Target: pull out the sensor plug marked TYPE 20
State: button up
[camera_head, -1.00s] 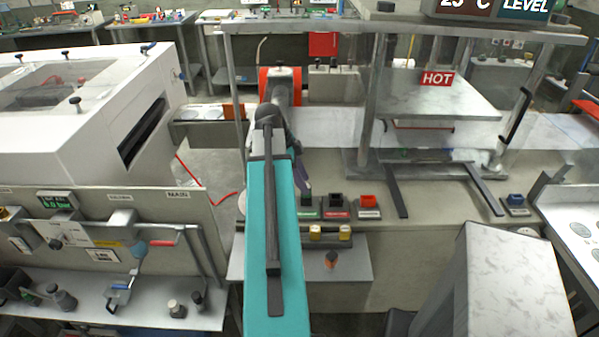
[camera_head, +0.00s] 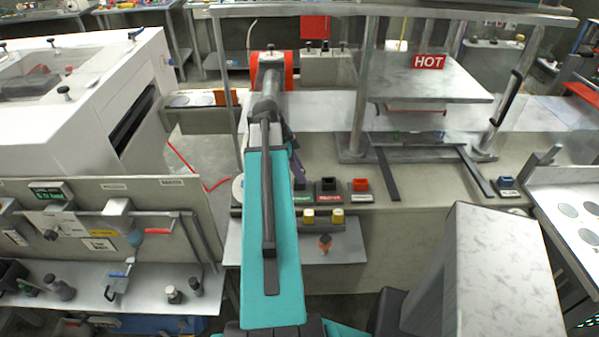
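No label reading TYPE 20 can be made out, so I cannot tell which part is that sensor plug. Two small yellow blocks, a left one (camera_head: 308,216) and a right one (camera_head: 337,216), sit on a dark strip at the bench front, just right of my arm; they may be plugs, but their markings are too small to read. My teal arm reaches forward up the middle of the view. Its far end bends down behind the upper link, so my gripper's fingers are hidden.
Black and red buttons (camera_head: 361,185) stand on the bench behind the yellow blocks. An orange-and-dark part (camera_head: 325,243) is on the low grey shelf (camera_head: 345,250). The HOT-marked press (camera_head: 430,78) is at right, a gauge panel (camera_head: 150,200) at left.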

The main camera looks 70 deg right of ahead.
grip_shut()
jog(key=shift+r+p, duration=1.4)
jog(key=shift+r, duration=1.4)
dwell(0.4)
jog(key=shift+r+p, duration=0.7)
jog(key=shift+r, duration=0.7)
jog(key=shift+s, duration=0.1)
